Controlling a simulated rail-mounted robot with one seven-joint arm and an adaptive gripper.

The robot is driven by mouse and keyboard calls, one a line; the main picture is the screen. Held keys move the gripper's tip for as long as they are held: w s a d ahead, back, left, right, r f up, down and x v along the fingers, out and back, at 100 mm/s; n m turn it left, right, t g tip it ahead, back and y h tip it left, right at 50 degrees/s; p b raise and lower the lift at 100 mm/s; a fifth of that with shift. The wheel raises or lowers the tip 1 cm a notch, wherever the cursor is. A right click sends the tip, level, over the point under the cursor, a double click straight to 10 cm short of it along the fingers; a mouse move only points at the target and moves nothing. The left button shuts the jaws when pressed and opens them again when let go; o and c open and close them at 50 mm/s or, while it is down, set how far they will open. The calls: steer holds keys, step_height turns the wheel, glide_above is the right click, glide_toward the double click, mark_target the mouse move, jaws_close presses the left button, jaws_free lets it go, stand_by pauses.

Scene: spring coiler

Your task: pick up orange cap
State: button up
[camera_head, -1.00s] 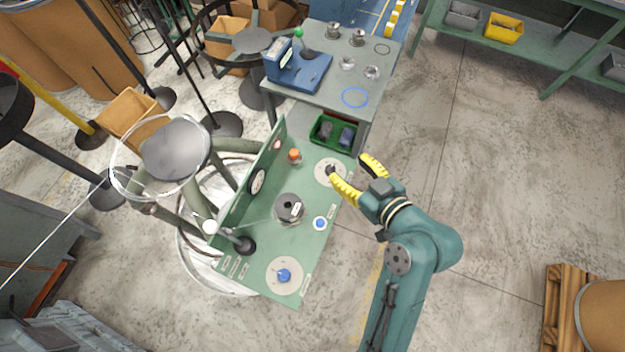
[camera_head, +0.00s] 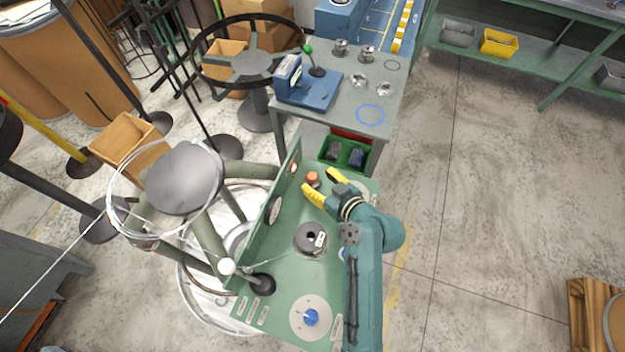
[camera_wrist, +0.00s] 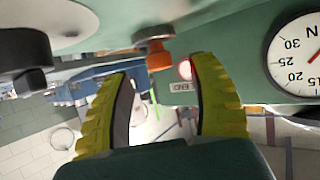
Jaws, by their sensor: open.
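The orange cap (camera_head: 313,177) stands on the green panel of the machine, close to its upright back plate, in the head view. In the wrist view the orange cap (camera_wrist: 160,62) shows beyond the fingertips, roughly between them, with a grey metal part against it. My gripper (camera_head: 320,183) has yellow fingers and is open and empty. Its fingertips are close to the cap in the head view, but I cannot tell the exact gap. In the wrist view my gripper (camera_wrist: 163,72) has one finger on each side, with free space between them.
The green panel (camera_head: 285,275) also carries a dark spool (camera_head: 310,238) and a blue knob (camera_head: 311,317). A round dial gauge (camera_wrist: 298,55) is right of the fingers in the wrist view. A green bin (camera_head: 345,153) and a grey table (camera_head: 345,110) stand beyond the panel.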

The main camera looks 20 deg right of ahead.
mark_target(312, 178)
steer(key=x, duration=0.2)
steer(key=shift+w+a+f, duration=0.1)
steer(key=shift+w, duration=0.2)
steer(key=shift+c, duration=0.3)
jaws_close()
